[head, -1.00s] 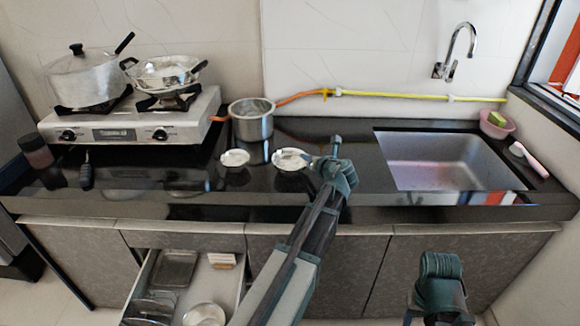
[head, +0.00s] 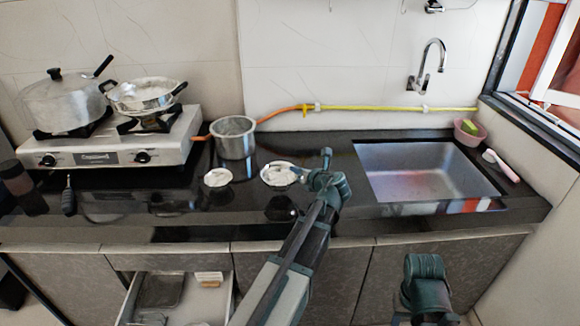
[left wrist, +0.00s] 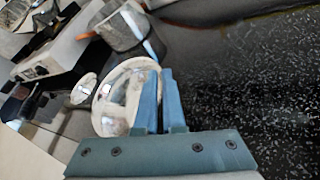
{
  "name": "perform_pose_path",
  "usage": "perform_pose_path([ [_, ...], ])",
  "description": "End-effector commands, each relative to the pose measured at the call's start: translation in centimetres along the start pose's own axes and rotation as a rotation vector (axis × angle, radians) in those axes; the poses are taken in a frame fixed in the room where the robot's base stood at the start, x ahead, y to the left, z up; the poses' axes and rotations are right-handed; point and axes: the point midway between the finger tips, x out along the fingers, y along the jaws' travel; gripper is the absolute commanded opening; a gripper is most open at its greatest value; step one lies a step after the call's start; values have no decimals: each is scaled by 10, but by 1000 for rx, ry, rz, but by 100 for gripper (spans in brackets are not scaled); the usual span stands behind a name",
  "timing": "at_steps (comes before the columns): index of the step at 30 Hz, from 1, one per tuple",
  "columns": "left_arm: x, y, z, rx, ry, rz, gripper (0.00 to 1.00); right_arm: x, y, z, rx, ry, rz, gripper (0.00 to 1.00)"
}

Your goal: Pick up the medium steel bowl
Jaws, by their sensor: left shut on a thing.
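The medium steel bowl (head: 277,177) is the larger of two shiny round bowls on the dark counter. My left gripper (head: 302,174) is at its right side, shut on the rim. The bowl appears slightly above the counter, with a dark reflection below it. In the left wrist view, the bowl (left wrist: 112,104) shows beside the blue fingers (left wrist: 160,100), which hide its near rim. A smaller steel bowl (head: 218,177) sits to its left, apart from it. My right gripper (head: 427,285) is low at the right; its fingers cannot be made out.
A steel pot (head: 234,140) stands behind the bowls. A gas stove (head: 110,150) with a lidded pot (head: 62,103) and a wok (head: 147,96) is at left. A sink (head: 425,178) is at right. An open drawer (head: 176,295) juts out below.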

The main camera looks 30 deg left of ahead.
Motion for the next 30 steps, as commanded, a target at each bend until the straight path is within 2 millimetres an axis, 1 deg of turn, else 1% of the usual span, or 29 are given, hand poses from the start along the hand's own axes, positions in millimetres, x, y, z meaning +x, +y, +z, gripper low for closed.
perform_pose_path([
  [1, -15, -4, -2, 2, -2, -3, 0, -2, 0, 0, 0, 0, 0, 50],
  [6, -55, -18, -8, 1, -2, -4, 0, -6, 1, 0, 0, 0, 0, 50],
  [9, -76, -26, -11, 2, -2, -3, 0, -8, 1, 0, 0, 0, 0, 50],
  [12, -91, -32, -14, 2, -2, -2, 0, -9, 1, 0, 0, 0, 0, 50],
  [15, -103, -36, -16, 1, -1, -1, 0, -10, 1, 1, 0, 0, 0, 50],
  [19, -112, -39, -17, 0, 0, 1, 0, -11, 1, 1, 0, 0, 0, 50],
  [24, -116, -41, -18, 0, 0, 1, 0, -11, 1, 1, 0, 0, 0, 50],
  [30, -116, -41, -18, 0, 0, 1, 0, -11, 1, 1, 0, 0, 0, 50],
])
